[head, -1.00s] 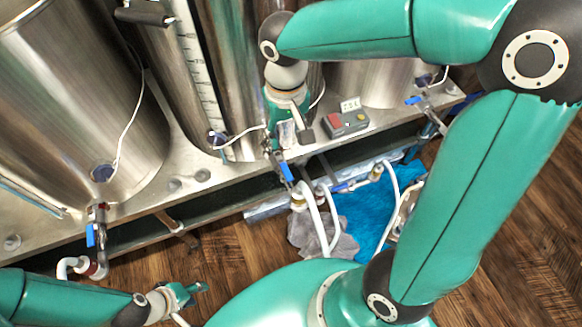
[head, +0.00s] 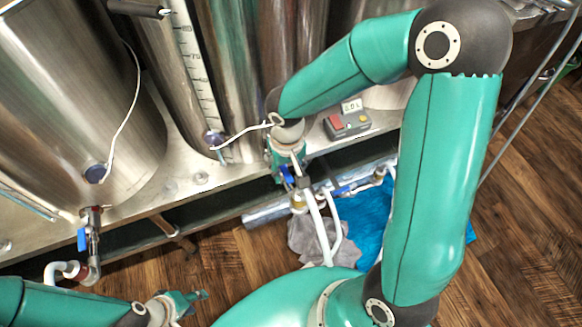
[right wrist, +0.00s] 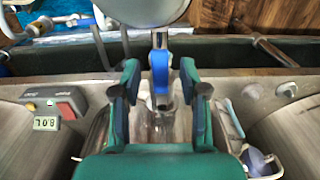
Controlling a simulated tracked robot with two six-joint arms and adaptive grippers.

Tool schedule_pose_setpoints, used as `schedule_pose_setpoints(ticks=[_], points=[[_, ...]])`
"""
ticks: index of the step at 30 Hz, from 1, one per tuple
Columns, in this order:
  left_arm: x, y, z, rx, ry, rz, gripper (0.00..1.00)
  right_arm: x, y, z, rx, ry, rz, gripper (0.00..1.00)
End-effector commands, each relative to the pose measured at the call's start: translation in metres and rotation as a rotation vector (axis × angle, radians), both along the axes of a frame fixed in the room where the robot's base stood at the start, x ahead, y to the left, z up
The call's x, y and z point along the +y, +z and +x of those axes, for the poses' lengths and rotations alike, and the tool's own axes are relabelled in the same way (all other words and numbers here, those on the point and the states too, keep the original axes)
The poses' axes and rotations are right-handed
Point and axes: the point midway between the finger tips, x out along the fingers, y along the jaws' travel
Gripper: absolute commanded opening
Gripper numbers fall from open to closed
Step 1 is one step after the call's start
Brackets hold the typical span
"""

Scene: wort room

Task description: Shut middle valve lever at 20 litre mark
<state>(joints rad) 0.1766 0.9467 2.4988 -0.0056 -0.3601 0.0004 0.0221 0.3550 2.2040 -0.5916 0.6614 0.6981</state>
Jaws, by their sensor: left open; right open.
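The middle valve's blue lever (head: 287,175) is at the front of the middle tank, largely covered by my right gripper (head: 288,162). In the right wrist view, this blue lever (right wrist: 160,75) points along the view between the two spread fingers of my right gripper (right wrist: 160,92), with a gap on each side. The middle tank's scale strip (head: 197,75) shows marks, but the liquid level cannot be made out. My left gripper (head: 195,298) is open and empty at the lower left, far from the valve.
A grey control box (head: 347,124) with a red part and small display sits right of the valve. The left tank's valve has its own blue lever (head: 82,239). White hoses (head: 318,230), a grey cloth (head: 305,238) and a blue cloth (head: 368,215) lie below the bench.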

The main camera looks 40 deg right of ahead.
Motion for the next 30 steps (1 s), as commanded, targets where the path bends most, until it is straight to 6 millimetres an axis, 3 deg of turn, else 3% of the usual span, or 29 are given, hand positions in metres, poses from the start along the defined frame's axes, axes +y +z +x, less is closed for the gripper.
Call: schedule_pose_setpoints(ticks=[5, 13, 21, 22, 30], points=[[0.000, 0.000, 0.000, 0.000, 0.000, 0.000, 0.44, 0.000, 0.000, 0.000, 0.000, 0.000, 0.000, 0.44], [0.000, 0.000, 0.000, 0.000, 0.000, 0.000, 0.44, 0.000, 0.000, 0.000, 0.001, -0.001, 0.000, 0.00], [0.000, 0.000, 0.000, 0.000, 0.000, 0.000, 0.44, -0.001, 0.000, -0.001, 0.001, -0.001, -0.001, 0.00], [0.001, 0.000, 0.000, 0.000, 0.002, 0.000, 0.44, -0.014, 0.000, -0.001, 0.001, -0.008, -0.001, 0.00], [0.000, -0.003, 0.000, 0.000, 0.000, 0.000, 0.44, 0.004, 0.000, 0.003, 0.001, -0.015, -0.005, 0.00]])
